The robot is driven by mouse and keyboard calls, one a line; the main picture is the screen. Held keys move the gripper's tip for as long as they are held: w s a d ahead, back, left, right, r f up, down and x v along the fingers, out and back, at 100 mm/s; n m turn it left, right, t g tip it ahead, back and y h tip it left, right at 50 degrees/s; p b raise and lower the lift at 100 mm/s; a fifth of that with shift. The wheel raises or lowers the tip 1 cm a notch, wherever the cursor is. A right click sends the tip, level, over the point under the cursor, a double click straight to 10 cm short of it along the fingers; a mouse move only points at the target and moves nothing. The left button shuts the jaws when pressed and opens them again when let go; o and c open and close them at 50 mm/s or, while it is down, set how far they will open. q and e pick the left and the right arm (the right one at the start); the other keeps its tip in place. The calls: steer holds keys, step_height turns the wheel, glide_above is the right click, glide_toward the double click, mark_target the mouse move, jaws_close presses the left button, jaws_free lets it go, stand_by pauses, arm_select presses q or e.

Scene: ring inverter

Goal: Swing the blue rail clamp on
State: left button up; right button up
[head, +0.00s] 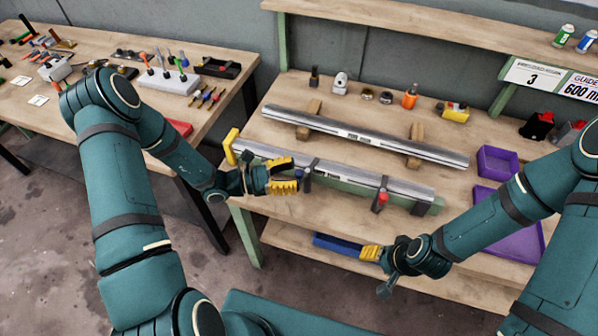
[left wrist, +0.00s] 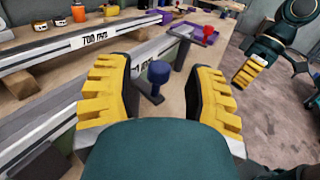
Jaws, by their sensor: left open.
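The blue rail clamp (head: 307,174) has a blue knob and a dark arm, at the front edge of the nearer rail (head: 345,180) in its green holder. In the left wrist view its knob (left wrist: 158,73) stands upright between my left fingers, apart from both. I cannot tell how far its arm lies over the rail. My left gripper (head: 287,175) is open around the knob, as the left wrist view also shows (left wrist: 158,92). A red-knobbed clamp (head: 381,198) sits farther right on the rail. My right gripper (head: 371,253) is at the bench's front, its jaw gap unclear.
A second rail (head: 365,135) lies on wooden blocks behind. A yellow end piece (head: 231,146) stands at the near rail's left end. Purple trays (head: 497,160) are at the right, and a blue bin (head: 337,246) is on the lower shelf. Bottles and small parts line the bench's back.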

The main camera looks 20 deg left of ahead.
mark_target(299, 177)
arm_select(q)
steer(key=shift+x, duration=1.05)
jaws_close()
steer(key=shift+d+n+t+y+p, duration=0.3)
steer(key=shift+n+t+y, duration=0.45)
steer(key=shift+t, duration=0.3)
steer(key=shift+d+n+t+y+p, duration=0.15)
steer(key=shift+d+n+t+y, duration=0.15)
steer(key=shift+n+t+y, duration=0.5)
steer(key=shift+t, duration=0.25)
jaws_free()
steer(key=shift+s, duration=0.1)
